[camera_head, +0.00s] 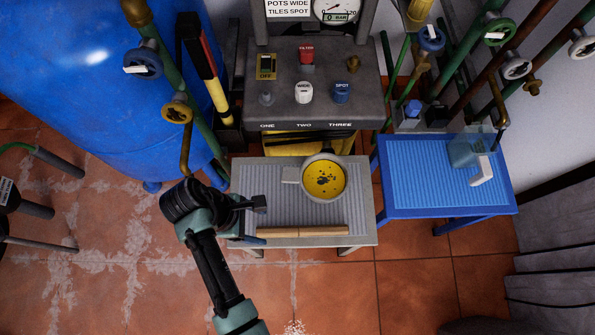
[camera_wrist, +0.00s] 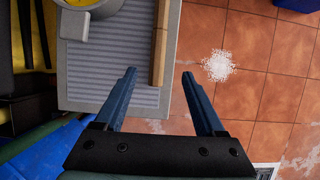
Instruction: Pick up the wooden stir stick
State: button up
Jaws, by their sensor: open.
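The wooden stir stick (camera_head: 302,231) is a long, light brown bar lying along the front edge of the small grey ribbed table (camera_head: 262,180). In the wrist view the stick (camera_wrist: 160,42) runs upward along the table's edge, its near end appearing between my fingertips. My gripper (camera_head: 262,221) is open and empty, just left of the stick's left end in the head view. Its two blue fingers show in the wrist view (camera_wrist: 159,73), apart from each other. I cannot tell the height of the fingers above the stick.
A pot of yellow paint (camera_head: 324,178) stands on the grey table behind the stick. A blue table (camera_head: 430,190) with a clear container (camera_head: 468,150) is to the right. A large blue tank (camera_head: 90,70) and a control panel (camera_head: 345,75) are behind. White grains (camera_wrist: 218,65) lie on the tiled floor.

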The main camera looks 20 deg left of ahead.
jog(key=b, duration=0.1)
send_over(283, 231)
jog(key=s+a, duration=0.1)
jog(key=a, duration=0.2)
notch_tip(283, 231, down, 5)
jog(key=shift+s+d+r, duration=0.1)
jog(key=shift+s+r, duration=0.05)
jog(key=shift+w+b+x, duration=0.2)
jog(key=shift+b+x, duration=0.45)
jog(key=shift+x, duration=0.9)
jog(key=shift+w+b+x, duration=0.2)
jog(key=shift+b+x, duration=0.45)
jog(key=shift+x, duration=0.9)
jog(key=shift+d+r, duration=0.15)
jog(key=shift+d, duration=0.05)
grip_shut()
